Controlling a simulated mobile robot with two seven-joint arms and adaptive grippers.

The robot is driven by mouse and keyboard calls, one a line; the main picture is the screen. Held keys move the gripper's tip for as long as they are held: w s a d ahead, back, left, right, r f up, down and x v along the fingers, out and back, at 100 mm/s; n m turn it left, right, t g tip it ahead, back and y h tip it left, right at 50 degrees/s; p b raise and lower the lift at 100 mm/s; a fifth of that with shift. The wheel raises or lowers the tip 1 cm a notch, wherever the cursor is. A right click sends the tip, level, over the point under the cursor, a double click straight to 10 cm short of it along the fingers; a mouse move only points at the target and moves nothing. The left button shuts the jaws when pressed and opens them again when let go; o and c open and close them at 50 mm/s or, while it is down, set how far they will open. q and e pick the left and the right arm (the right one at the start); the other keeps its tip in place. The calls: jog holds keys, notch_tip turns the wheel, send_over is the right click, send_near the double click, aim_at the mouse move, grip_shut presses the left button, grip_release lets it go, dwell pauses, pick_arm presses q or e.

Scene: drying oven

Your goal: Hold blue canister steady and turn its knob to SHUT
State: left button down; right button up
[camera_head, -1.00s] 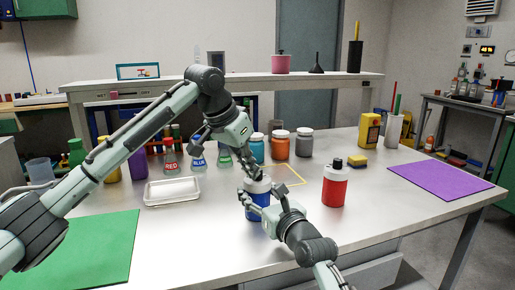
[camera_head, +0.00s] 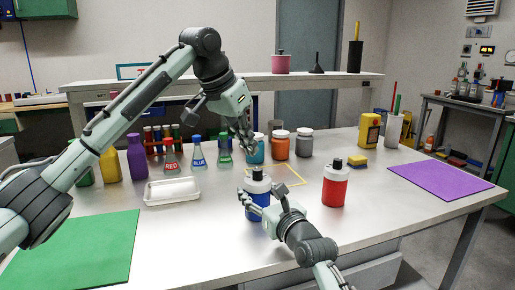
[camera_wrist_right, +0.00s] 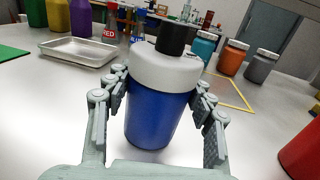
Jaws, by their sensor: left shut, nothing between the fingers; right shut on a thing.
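The blue canister (camera_head: 257,199) stands upright on the table, with a white top and a black knob (camera_head: 257,174). In the right wrist view the canister (camera_wrist_right: 156,112) fills the middle, and its black knob (camera_wrist_right: 174,38) shows on top; no SHUT mark can be read. My right gripper (camera_head: 262,205) is shut on the canister's body, one finger on each side. My left gripper (camera_head: 249,150) is shut and empty, above and behind the canister, apart from the knob.
A red canister (camera_head: 335,187) stands to the right. A yellow outlined square (camera_head: 290,174) lies behind the blue canister. Orange (camera_head: 280,146), teal and grey jars stand behind it. A white tray (camera_head: 172,191) lies to the left. Green (camera_head: 80,250) and purple (camera_head: 440,180) mats flank the table.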

jog(key=o, duration=1.3)
jog(key=v, duration=1.2)
jog(key=shift+w, duration=0.1)
jog(key=x, duration=1.1)
jog(key=shift+w+a, duration=0.2)
jog(key=shift+w, duration=0.15)
